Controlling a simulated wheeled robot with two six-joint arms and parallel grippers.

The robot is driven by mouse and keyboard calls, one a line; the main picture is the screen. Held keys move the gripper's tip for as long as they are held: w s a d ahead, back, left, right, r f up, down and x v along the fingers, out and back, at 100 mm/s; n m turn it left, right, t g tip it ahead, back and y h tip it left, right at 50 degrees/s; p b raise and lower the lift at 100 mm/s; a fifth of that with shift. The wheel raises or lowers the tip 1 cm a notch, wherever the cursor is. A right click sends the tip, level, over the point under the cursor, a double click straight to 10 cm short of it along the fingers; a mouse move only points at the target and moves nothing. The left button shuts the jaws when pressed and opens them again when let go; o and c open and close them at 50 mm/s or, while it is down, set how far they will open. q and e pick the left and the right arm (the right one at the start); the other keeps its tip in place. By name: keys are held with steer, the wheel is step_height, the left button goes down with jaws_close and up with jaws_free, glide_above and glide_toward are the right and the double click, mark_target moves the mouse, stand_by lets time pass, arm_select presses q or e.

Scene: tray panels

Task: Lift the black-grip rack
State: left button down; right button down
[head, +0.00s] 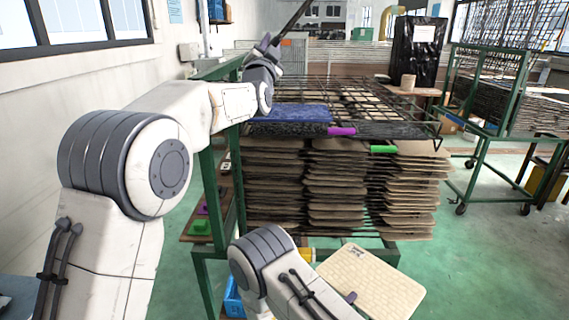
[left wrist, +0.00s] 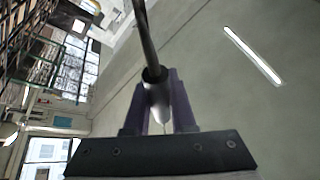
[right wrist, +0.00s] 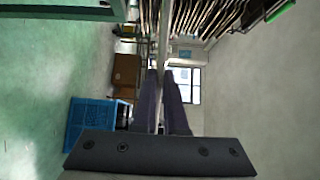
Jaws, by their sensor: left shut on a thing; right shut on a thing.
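My left gripper (head: 268,43) is raised above the far left corner of the stack. It is shut on a dark rod (head: 293,20) that tilts up to the right. In the left wrist view the rod (left wrist: 157,92) has a grey rounded end between the fingers. My right gripper (right wrist: 163,100) is low in front of the stack, shut on a thin pale edge. In the head view a tan board (head: 385,290) lies beside its fingers. The wire rack (head: 380,100) tops the stack, with a purple grip (head: 341,131) and a green grip (head: 383,149). I cannot make out a black grip clearly.
Layered brown panels (head: 335,190) fill the green frame (head: 236,190). A blue crate (right wrist: 92,125) stands low near my right gripper. A green cart (head: 480,145) stands at the right. The green floor between cart and stack is clear.

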arm_select(q)
steer(key=a+r+n+y, duration=0.4)
steer(key=a+n+y, duration=0.1)
steer(key=a+n, duration=0.4)
steer(key=shift+w+a+r+y+p, duration=0.3)
steer(key=shift+w+a+p, duration=0.05)
steer(key=shift+w+a, duration=0.15)
steer(key=c, duration=0.8)
jaws_free()
steer(key=shift+d, duration=0.1)
steer(key=shift+o, duration=0.2)
steer(key=shift+s, duration=0.1)
